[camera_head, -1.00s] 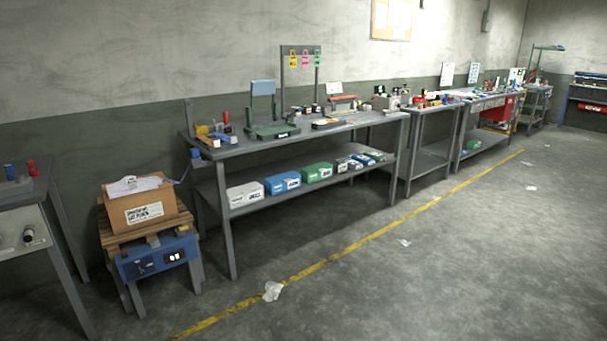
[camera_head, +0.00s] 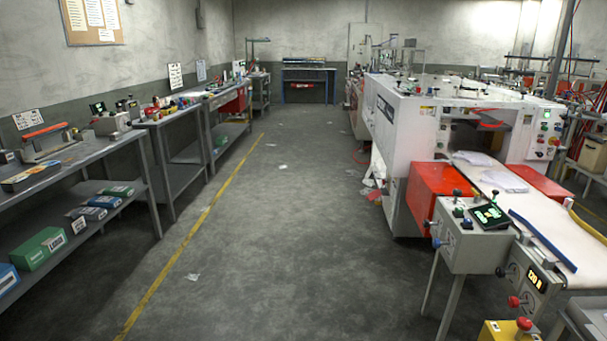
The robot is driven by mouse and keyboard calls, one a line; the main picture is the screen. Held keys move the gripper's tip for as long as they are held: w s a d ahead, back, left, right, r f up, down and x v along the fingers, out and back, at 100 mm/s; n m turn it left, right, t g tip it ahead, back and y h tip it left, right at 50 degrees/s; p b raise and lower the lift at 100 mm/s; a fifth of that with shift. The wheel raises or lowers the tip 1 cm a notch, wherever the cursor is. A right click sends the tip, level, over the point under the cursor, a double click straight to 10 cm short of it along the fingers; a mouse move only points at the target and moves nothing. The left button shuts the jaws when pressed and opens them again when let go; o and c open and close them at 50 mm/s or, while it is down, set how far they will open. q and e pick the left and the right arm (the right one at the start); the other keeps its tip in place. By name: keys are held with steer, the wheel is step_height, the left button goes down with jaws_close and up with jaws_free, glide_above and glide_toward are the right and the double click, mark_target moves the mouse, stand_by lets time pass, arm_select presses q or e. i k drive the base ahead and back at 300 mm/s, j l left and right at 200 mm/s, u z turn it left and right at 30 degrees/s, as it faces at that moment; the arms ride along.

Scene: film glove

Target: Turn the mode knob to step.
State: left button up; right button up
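I cannot make out which knob is the mode knob, and no "step" label is readable from here. A grey control box (camera_head: 462,246) stands at the near end of the white machine on the right. It carries several small knobs and a tilted black screen with green marks (camera_head: 491,216). Beside it a grey panel (camera_head: 528,287) has a display reading about "130 N", with a red knob (camera_head: 514,302) at its lower left. Another panel with green and red buttons (camera_head: 543,135) is on the machine's right part. Neither of my grippers is in view.
Grey workbenches (camera_head: 75,160) line the left wall. The white machine (camera_head: 395,115) and its conveyor (camera_head: 540,215) fill the right. A yellow box with a red button (camera_head: 510,329) is at the bottom right.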

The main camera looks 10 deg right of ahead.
mark_target(457, 192)
steer(key=i+l+z, duration=0.1)
steer(key=i+z, duration=0.25)
steer(key=i, duration=0.15)
steer(key=i+z, duration=0.35)
steer(key=i, duration=0.15)
steer(key=i+j+z, duration=0.3)
steer(key=i, duration=0.2)
steer(key=l, duration=0.1)
